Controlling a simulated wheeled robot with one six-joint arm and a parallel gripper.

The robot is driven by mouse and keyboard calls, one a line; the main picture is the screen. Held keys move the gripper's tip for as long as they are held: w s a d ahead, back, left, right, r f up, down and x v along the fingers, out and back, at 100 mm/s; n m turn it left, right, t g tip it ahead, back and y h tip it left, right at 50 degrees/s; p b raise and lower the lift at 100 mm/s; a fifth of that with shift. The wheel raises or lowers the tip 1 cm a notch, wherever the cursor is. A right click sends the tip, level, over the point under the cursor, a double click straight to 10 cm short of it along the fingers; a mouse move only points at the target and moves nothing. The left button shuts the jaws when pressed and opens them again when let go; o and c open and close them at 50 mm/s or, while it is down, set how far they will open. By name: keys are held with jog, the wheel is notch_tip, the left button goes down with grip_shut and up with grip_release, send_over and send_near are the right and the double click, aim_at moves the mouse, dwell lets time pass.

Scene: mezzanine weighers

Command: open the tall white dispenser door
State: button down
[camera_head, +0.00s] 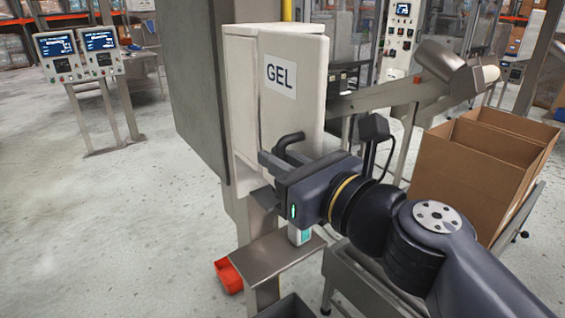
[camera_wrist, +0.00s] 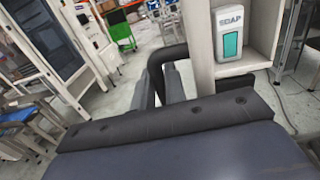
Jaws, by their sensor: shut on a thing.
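The tall white dispenser (camera_head: 241,95) is fixed to a grey post. Its white door (camera_head: 300,112) carries a GEL label (camera_head: 281,76). My gripper (camera_head: 279,160) is at the door front, shut on this handle. The fingers (camera_wrist: 168,84) partly hide the handle in the wrist view, and my gripper hides the door's lower part in the head view.
A SOAP dispenser (camera_wrist: 231,22) with a teal window is right of my fingers in the wrist view. Below my gripper are a metal shelf (camera_head: 270,258) and a red bin (camera_head: 228,277). Cardboard boxes (camera_head: 470,165) stand right.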

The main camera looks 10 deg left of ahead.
jog(key=shift+s+a, duration=0.1)
jog(key=shift+a, duration=0.05)
dwell(0.3)
jog(key=c, duration=1.8)
grip_release()
notch_tip(320, 180, up, 10)
jog(key=p, duration=0.5)
